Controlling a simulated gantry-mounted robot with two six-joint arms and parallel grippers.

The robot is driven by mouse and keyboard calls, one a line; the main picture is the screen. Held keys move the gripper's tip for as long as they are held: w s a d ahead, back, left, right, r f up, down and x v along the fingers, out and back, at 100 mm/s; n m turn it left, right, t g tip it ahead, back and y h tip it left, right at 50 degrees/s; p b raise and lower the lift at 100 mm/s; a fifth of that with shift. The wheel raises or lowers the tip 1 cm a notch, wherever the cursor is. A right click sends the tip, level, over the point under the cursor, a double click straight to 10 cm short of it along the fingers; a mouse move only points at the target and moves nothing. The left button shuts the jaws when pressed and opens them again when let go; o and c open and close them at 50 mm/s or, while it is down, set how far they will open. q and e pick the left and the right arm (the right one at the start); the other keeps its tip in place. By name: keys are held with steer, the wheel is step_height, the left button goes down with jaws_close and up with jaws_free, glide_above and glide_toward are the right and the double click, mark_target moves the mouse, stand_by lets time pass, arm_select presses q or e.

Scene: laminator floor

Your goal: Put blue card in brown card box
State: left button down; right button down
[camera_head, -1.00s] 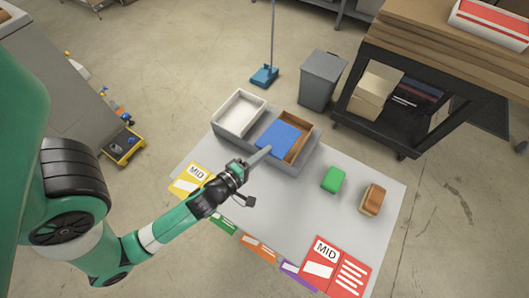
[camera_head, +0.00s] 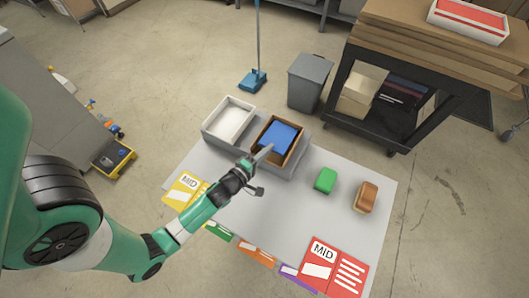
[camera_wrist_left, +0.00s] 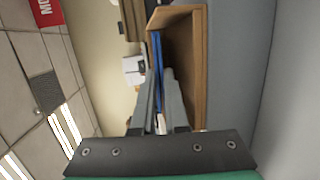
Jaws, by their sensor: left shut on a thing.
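The blue card (camera_head: 281,135) is within the outline of the brown card box (camera_head: 299,150) in the head view. My left gripper (camera_head: 266,150) is shut on the card's near edge, at the near left side of the box. In the left wrist view the blue card (camera_wrist_left: 157,65) shows edge-on as a thin strip between the fingers, beside a brown wall of the box (camera_wrist_left: 200,75). I cannot tell whether the card touches the box floor. My right gripper is not in view.
A green block (camera_head: 325,180) and a brown block (camera_head: 367,196) lie to the right on the grey mat (camera_head: 290,212). Coloured cards lie along its near edge. A grey bin (camera_head: 309,82) stands behind.

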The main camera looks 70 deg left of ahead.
arm_select(q)
steer(key=c, duration=0.9)
jaws_free()
steer(key=shift+o, duration=0.2)
steer(key=shift+s+d, duration=0.2)
steer(key=shift+s, duration=0.15)
steer(key=b+v, duration=0.4)
steer(key=v, duration=0.6)
steer(key=shift+s, duration=0.3)
steer(key=shift+d+r, duration=0.1)
steer(key=shift+d, duration=0.05)
